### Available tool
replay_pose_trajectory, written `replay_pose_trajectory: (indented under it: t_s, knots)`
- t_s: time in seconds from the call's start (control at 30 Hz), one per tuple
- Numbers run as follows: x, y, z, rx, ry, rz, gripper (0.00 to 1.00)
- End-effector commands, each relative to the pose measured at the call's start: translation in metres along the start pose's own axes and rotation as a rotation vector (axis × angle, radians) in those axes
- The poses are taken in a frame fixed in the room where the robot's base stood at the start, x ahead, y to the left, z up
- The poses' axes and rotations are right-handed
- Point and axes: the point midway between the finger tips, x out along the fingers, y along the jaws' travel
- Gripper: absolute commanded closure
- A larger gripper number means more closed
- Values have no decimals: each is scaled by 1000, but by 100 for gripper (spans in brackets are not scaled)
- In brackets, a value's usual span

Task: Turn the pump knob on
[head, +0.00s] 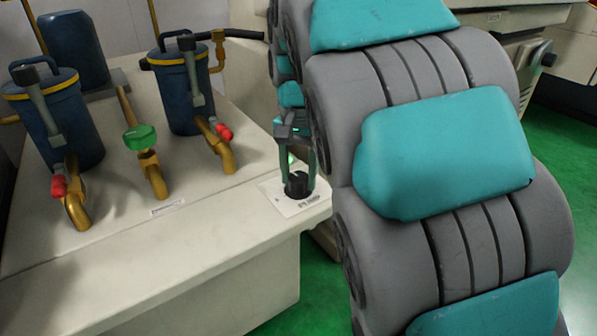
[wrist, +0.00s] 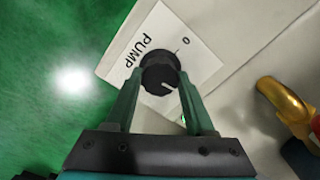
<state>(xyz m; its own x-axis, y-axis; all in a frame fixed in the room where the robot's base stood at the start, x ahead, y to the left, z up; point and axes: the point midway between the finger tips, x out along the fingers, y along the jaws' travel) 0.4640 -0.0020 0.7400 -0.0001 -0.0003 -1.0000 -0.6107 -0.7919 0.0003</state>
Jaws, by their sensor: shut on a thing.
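The pump knob (head: 297,186) is a black round knob on a white label plate (head: 289,203) at the front right corner of the cream bench. In the wrist view the knob (wrist: 160,75) has a pale pointer line, and the plate (wrist: 201,62) reads "PUMP" and "0". The pointer line is turned away from the "0" mark, toward the lower right. My gripper (head: 298,170) reaches down from above with its fingers on both sides of the knob. In the wrist view my gripper (wrist: 160,88) is shut on the knob. A small green light (wrist: 183,120) shows beside the right finger.
Two blue filter canisters (head: 60,120) (head: 187,90) stand on the bench (head: 190,200) at left. Brass pipes (head: 225,150), red-handled valves (head: 222,132) and a green valve handle (head: 140,137) stand in front of them. Green floor (head: 560,180) shows at right.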

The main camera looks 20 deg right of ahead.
Motion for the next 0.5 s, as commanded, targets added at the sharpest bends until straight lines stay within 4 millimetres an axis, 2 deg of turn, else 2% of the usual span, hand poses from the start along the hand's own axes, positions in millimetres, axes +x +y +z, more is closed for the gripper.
replay_pose_trajectory:
  t_s: [0.23, 0.5]
  knots:
    - [0, 0, 0, 104, -1, -1, 100]
    - [0, 0, 0, 144, -1, 0, 100]
